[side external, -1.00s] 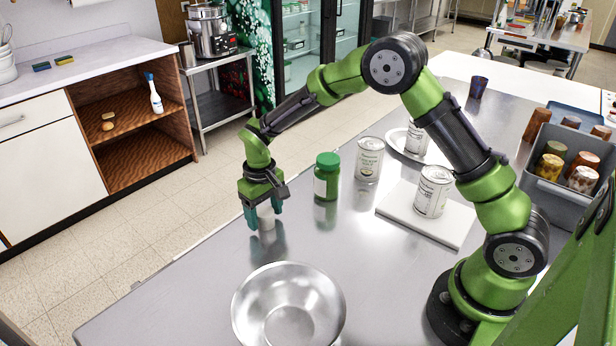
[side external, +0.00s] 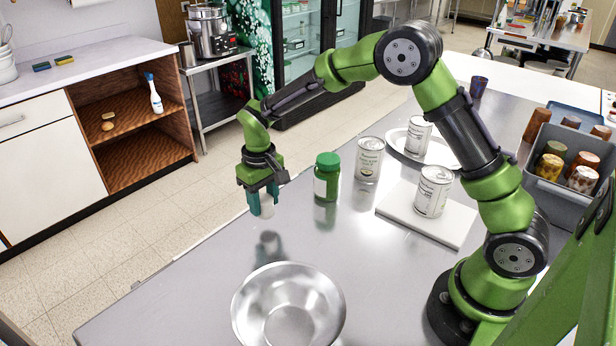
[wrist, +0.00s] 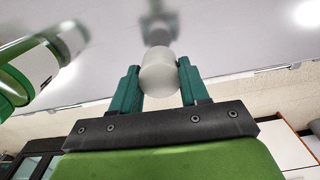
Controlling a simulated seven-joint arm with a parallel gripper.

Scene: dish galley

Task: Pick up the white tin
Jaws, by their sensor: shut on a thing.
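My gripper (side external: 262,206) is shut on a small plain white tin (side external: 268,205) and holds it above the metal table, with a gap below it and its reflection under it. In the wrist view the white tin (wrist: 158,72) sits between the two teal fingers of my gripper (wrist: 158,84), which touch its sides. In the side view the fingers hide part of it.
A green-lidded jar (side external: 327,177) stands just right of my gripper. A steel bowl (side external: 288,308) is in front. Labelled cans stand on the table (side external: 369,160), on a white board (side external: 455,228) and on an oval plate (side external: 442,155). A grey bin (side external: 560,200) holds several cups.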

